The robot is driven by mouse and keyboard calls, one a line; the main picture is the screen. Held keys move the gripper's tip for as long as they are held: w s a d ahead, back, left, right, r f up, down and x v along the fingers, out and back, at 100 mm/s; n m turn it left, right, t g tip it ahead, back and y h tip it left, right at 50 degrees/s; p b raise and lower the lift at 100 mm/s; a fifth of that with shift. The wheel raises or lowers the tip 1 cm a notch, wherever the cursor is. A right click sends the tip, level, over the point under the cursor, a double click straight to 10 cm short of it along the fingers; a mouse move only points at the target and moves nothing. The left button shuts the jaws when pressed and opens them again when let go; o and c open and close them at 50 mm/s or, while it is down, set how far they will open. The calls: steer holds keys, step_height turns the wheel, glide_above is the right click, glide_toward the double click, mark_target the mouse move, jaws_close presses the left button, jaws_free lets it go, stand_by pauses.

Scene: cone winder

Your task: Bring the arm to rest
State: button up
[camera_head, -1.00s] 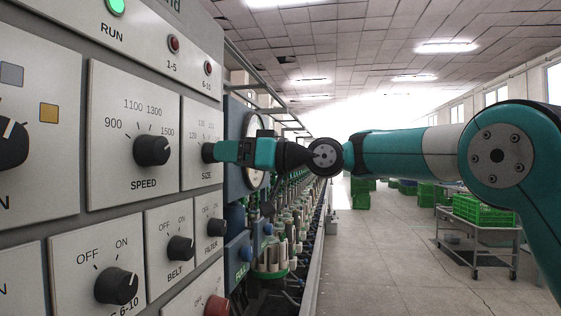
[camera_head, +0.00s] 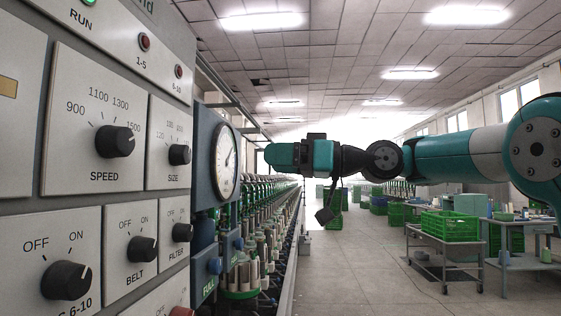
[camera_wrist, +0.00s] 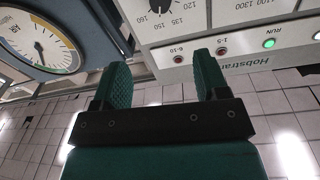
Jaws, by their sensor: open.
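My gripper (camera_head: 268,154) is in front of the control panel (camera_head: 75,185), to the right of the SIZE knob (camera_head: 179,155) in the head view. It is apart from the knob, with the round gauge (camera_head: 226,162) appearing between them. In the wrist view my gripper (camera_wrist: 160,72) shows two green fingers spread apart with nothing between them. The panel shows upside down past the fingertips there, with the SIZE knob (camera_wrist: 160,5) cut by the top edge. My arm reaches in from the right, roughly level.
The long row of winding spindles (camera_head: 255,240) runs back beside the panel. A cart with a green crate (camera_head: 450,226) and a table (camera_head: 525,262) stand at the right. The aisle floor (camera_head: 345,275) is clear. The gauge (camera_wrist: 38,40) is at the wrist view's upper left.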

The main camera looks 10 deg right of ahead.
steer(key=s+a+f+m+g+h+p, duration=0.25)
steer(key=s+a+f+h, duration=0.3)
steer(key=s+f, duration=0.5)
steer(key=s+d+f+m+g+h, duration=0.1)
steer(key=s+d+f+g+h, duration=0.1)
steer(key=s+f, duration=0.7)
steer(key=s+d+f+m+g+h+p, duration=0.1)
steer(key=s+d+f+h, duration=0.3)
steer(key=s+f, duration=0.5)
steer(key=shift+s+d+f+g+h, duration=0.15)
steer(key=shift+s+d+g+h, duration=0.15)
steer(key=shift+g+h, duration=0.5)
steer(key=shift+w+m, duration=0.1)
steer(key=shift+m, duration=0.15)
steer(key=shift+c, duration=0.4)
